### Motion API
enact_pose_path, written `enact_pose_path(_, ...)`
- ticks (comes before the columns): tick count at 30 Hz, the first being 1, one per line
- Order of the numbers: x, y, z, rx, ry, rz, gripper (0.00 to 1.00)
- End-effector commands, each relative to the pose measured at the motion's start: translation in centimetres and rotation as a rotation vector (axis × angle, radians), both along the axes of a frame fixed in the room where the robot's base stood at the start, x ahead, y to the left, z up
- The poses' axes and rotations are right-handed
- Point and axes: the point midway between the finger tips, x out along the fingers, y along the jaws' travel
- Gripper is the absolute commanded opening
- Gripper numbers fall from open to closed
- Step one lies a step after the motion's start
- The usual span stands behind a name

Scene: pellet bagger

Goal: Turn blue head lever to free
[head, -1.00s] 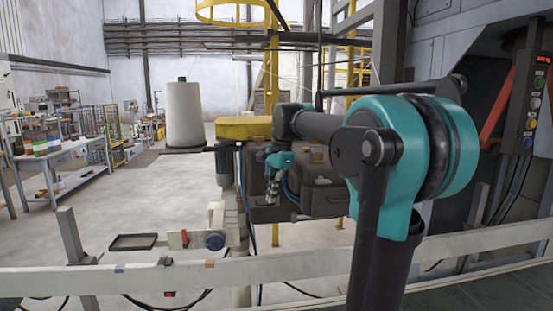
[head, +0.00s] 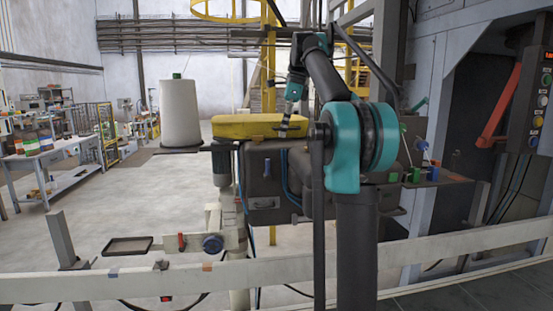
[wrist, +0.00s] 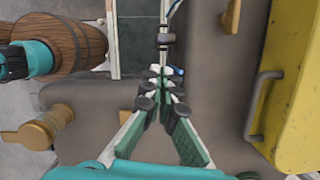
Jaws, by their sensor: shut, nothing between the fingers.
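My gripper (head: 284,130) is shut and empty, pointing down over the grey machine head (head: 262,178), close beside its yellow cover (head: 235,127). In the wrist view my gripper's fingertips (wrist: 165,75) meet over the grey housing (wrist: 215,85). A small blue piece (wrist: 179,71) shows right by the fingertips, partly hidden by them. I cannot tell whether it is the lever or the blue hose (head: 288,180), or whether the fingers touch it.
A pale rail (head: 120,288) crosses the front. A shelf with coloured parts (head: 425,178) is at right.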

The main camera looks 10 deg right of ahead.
Motion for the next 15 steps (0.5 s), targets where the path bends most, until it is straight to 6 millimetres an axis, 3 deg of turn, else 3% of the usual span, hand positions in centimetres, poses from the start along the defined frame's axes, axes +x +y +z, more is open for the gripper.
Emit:
enact_pose_path(8, 0.0, 0.2, -0.9, 0.000, 0.000, 0.002, 0.00)
enact_pose_path(15, 0.2, 1.1, -4.5, 0.000, -0.001, 0.002, 0.00)
